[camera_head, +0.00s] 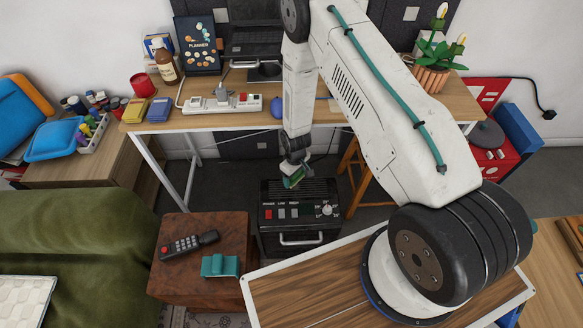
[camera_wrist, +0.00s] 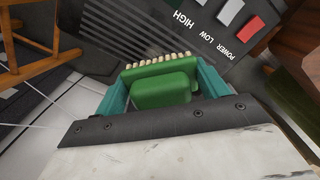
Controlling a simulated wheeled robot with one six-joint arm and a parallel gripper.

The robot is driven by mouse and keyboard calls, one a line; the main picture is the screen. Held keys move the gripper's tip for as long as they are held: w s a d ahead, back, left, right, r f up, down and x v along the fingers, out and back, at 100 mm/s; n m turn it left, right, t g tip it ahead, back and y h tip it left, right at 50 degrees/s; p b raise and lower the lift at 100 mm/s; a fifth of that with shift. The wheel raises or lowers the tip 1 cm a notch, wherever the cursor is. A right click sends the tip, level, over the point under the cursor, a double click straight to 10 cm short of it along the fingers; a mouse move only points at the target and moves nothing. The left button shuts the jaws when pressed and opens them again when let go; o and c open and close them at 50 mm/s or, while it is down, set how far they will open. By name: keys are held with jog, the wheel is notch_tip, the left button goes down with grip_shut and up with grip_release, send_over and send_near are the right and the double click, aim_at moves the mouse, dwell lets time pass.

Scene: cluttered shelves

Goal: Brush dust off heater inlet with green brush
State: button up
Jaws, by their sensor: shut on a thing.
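The green brush (camera_wrist: 162,90), with a row of pale bristles along its far edge, is between the teal fingers of my gripper (camera_wrist: 163,80), which is shut on it. In the head view the brush (camera_head: 293,180) hangs low at the top of the black heater (camera_head: 300,238). The heater has a knob, buttons and a front handle. Its slatted inlet (camera_wrist: 135,30) lies just beyond the bristles in the wrist view. I cannot tell whether the bristles touch the slats. My gripper (camera_head: 293,172) is small and partly hidden in the head view.
A brown box (camera_head: 175,285) left of the heater carries a black remote (camera_head: 188,246) and a teal item (camera_head: 220,265). A wooden stool (camera_head: 354,170) stands close on the right. The desk (camera_head: 225,120) is behind, and a green couch (camera_head: 75,245) is at left.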

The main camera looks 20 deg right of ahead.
aim_at(294, 190)
jog(key=shift+w+f, duration=0.1)
jog(key=shift+f, duration=3)
jog(key=shift+f, duration=0.6)
jog(key=shift+w+d+r, duration=0.1)
jog(key=shift+w+d, duration=0.1)
jog(key=shift+w, duration=0.45)
jog(key=shift+w+d+r, duration=0.1)
jog(key=shift+w+d, duration=0.05)
jog(key=shift+w, duration=0.45)
jog(key=shift+w+d+r, duration=0.1)
jog(key=shift+w+d, duration=0.1)
jog(key=shift+w, duration=0.45)
jog(key=shift+s+a+f, duration=0.15)
jog(key=shift+s+f, duration=0.3)
jog(key=shift+s, duration=0.4)
jog(key=shift+s+a+f, duration=0.1)
jog(key=shift+s+a, duration=0.05)
jog(key=shift+s, duration=0.35)
jog(key=shift+s+a, duration=0.15)
jog(key=shift+s, duration=0.35)
jog(key=shift+s+a, duration=0.2)
jog(key=shift+c, duration=0.9)
